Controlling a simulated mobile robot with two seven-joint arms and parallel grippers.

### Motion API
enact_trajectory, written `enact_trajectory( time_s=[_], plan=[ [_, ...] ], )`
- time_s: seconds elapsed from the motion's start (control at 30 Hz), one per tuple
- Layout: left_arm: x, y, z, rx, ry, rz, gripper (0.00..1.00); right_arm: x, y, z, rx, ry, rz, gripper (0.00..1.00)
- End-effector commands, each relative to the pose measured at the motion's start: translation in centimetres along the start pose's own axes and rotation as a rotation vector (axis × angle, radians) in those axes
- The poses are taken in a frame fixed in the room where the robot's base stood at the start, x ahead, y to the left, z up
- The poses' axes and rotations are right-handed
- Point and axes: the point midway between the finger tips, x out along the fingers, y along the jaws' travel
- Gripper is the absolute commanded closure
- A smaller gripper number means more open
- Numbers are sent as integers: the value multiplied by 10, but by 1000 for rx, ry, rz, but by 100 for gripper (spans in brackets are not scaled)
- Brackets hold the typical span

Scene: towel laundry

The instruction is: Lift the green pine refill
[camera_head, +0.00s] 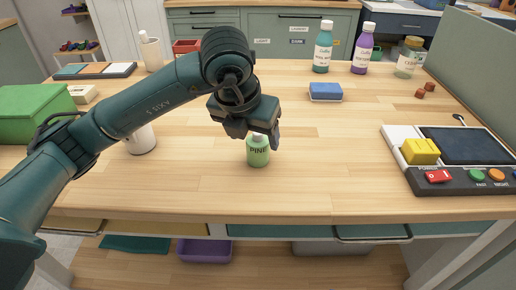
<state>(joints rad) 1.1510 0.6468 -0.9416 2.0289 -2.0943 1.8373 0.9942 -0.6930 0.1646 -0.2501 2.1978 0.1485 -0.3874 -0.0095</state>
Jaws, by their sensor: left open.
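The green pine refill (258,153) is a small light-green bottle labelled PINE with a pale cap. It stands upright on the wooden table near its front edge, in the middle of the head view. My left gripper (262,133) comes in from the left and hangs right above and behind the bottle's top, hiding part of the cap. The gripper is open. I cannot tell whether its fingers touch the bottle. My right gripper is out of view.
A white container (141,140) stands left behind my left arm. A green box (35,112) is at the far left. A blue sponge (325,91) and teal (323,50) and purple (362,51) bottles stand farther back. A device with a yellow block (420,151) is at right. Table right of the refill is clear.

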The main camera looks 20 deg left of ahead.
Motion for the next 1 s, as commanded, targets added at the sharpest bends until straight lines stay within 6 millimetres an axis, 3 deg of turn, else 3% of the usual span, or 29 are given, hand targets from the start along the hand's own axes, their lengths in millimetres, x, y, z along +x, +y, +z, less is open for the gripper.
enact_trajectory(
  time_s=[0.4,0.7,1.0],
  plan=[
    [49,-3,6,0,1,-1,32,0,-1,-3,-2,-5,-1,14],
    [54,-3,6,1,0,-1,32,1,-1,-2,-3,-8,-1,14],
    [54,-3,6,0,0,-2,56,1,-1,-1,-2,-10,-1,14]
  ],
)
